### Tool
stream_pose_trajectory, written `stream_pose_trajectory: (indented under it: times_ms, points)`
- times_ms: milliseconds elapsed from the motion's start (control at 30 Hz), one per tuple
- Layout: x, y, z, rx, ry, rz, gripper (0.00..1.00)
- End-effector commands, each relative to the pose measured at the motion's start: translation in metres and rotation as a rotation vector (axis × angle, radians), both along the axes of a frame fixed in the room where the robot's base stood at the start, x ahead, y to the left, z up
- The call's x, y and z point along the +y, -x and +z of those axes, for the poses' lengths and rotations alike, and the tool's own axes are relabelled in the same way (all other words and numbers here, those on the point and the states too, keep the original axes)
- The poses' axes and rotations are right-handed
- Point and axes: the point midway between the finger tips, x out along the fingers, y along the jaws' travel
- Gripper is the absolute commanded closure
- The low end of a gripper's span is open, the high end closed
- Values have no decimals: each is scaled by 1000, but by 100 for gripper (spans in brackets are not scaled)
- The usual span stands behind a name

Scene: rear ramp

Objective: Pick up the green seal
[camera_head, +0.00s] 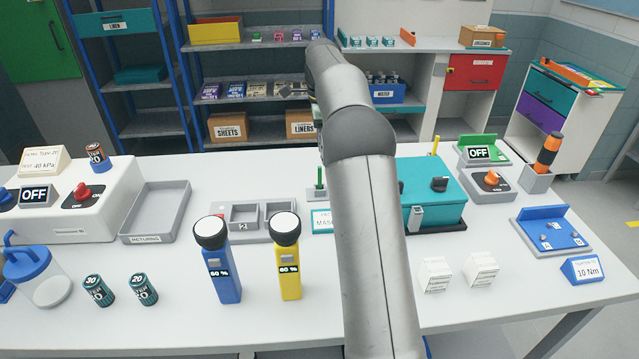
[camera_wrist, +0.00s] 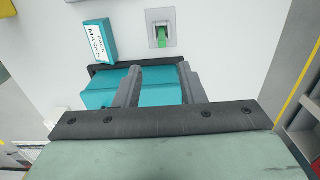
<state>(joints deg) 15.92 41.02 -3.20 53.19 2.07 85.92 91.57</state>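A small green upright piece (camera_head: 319,178) stands in a grey holder near the middle of the bench. It also shows in the wrist view (camera_wrist: 161,38), beyond my fingertips. I cannot confirm that it is the seal; a small green item (camera_head: 256,37) also sits on the back shelf. My gripper (camera_wrist: 158,70) is open, with nothing visible between its fingers. Its fingers lie over the teal case (camera_wrist: 150,88) in the wrist view, apart from the green piece. In the head view my arm hides most of the gripper.
The teal case (camera_head: 437,210) stands right of the green piece. A masks sign (camera_head: 322,221) and a grey compartment tray (camera_head: 247,231) are near it. Blue (camera_head: 222,275) and yellow (camera_head: 289,270) torch-like tools stand in front.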

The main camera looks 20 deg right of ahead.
Motion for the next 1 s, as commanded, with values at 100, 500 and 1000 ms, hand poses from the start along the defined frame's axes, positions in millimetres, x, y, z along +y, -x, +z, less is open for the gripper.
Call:
stream_pose_trajectory:
  times_ms: [100,500,1000]
  points:
    - [0,1,-27,3,-1,0,64]
    - [1,0,-75,-1,-1,3,64]
    - [3,-5,-127,-2,1,2,64]
